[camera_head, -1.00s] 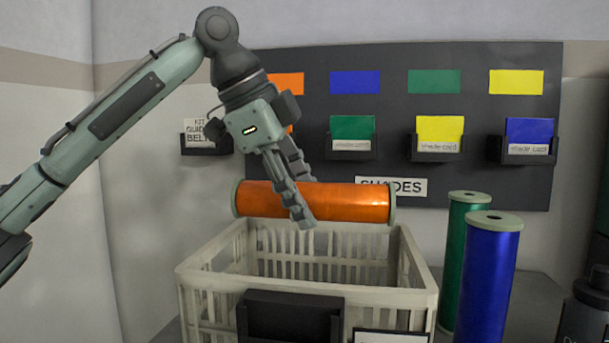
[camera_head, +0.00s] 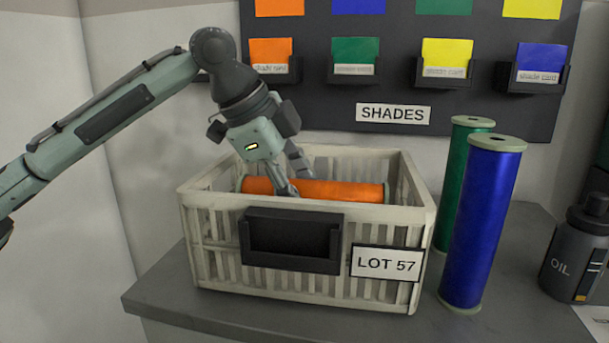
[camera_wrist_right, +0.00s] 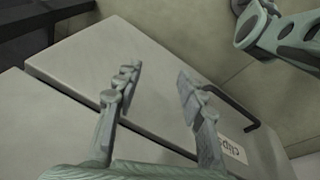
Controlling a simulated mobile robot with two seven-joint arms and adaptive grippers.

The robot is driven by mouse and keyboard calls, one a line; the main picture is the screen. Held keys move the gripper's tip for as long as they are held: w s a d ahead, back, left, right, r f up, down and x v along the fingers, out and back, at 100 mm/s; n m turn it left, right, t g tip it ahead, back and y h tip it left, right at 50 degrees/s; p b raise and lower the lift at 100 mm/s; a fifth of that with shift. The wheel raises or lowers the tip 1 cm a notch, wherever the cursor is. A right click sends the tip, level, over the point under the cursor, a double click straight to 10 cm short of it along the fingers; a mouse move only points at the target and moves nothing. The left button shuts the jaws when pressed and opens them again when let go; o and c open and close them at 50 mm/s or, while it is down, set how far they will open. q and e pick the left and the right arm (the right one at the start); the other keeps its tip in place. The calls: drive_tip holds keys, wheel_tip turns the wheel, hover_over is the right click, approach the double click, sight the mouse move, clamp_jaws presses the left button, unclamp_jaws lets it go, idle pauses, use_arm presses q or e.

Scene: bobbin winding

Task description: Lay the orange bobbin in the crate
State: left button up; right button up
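The orange bobbin (camera_head: 340,190) lies level, left to right, inside the pale slatted crate (camera_head: 205,236) in the head view. Its upper part shows above the crate's front rim; its lower side is hidden, so I cannot tell whether it touches the crate floor. My left gripper (camera_head: 295,184) reaches down into the crate with one finger in front of the bobbin and one behind, seemingly shut on it left of its middle. My right gripper (camera_wrist_right: 158,88) is open and empty in the right wrist view, away from the crate.
A blue bobbin (camera_head: 482,225) and a green bobbin (camera_head: 455,170) stand upright right of the crate. An oil bottle (camera_head: 575,250) is farther right. A shade board (camera_head: 400,105) hangs behind. The grey table (camera_head: 160,290) has bare room at front left.

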use_arm(q)
drive_tip(key=shift+r, duration=0.65)
drive_tip(key=o, duration=1.4)
drive_tip(key=shift+o, duration=0.2)
wheel_tip(320, 180, up, 20)
idle(0.6)
